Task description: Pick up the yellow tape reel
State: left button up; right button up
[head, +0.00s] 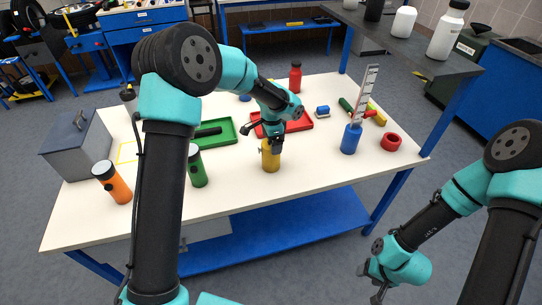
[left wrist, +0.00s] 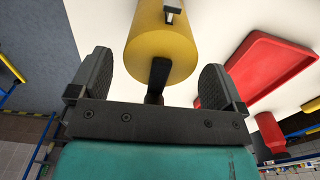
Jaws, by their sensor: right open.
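A yellow cylinder (head: 270,158) stands upright near the front middle of the table, with a small knob on its left side; I cannot tell whether it is the tape reel. It also shows in the left wrist view (left wrist: 163,45), with a dark stem on its end. My left gripper (head: 276,144) is right above it, pointing down. In the left wrist view the fingers (left wrist: 155,75) are wide apart, on either side of the stem. A small yellow item (head: 378,117) lies at the right, partly hidden. My right gripper (head: 377,296) is open and empty, off the table's front right.
A red tray (head: 301,125) and green tray (head: 225,138) lie behind. A blue cylinder with a ruler (head: 350,140) and a red ring (head: 391,142) are right.

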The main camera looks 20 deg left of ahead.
pick_arm(q)
jog(key=c, duration=1.2)
jog(key=shift+r, duration=0.1)
jog(key=shift+c, duration=0.2)
jog(key=shift+r, duration=1.3)
jog(key=s+d+r, duration=0.1)
jog(key=s+d, duration=0.1)
jog(key=s, duration=0.5)
jog(key=s+d+r, duration=0.1)
jog(key=s+d, duration=0.1)
jog(key=s, duration=0.6)
jog(key=shift+s+d+r, duration=0.15)
jog(key=shift+s+d, duration=0.05)
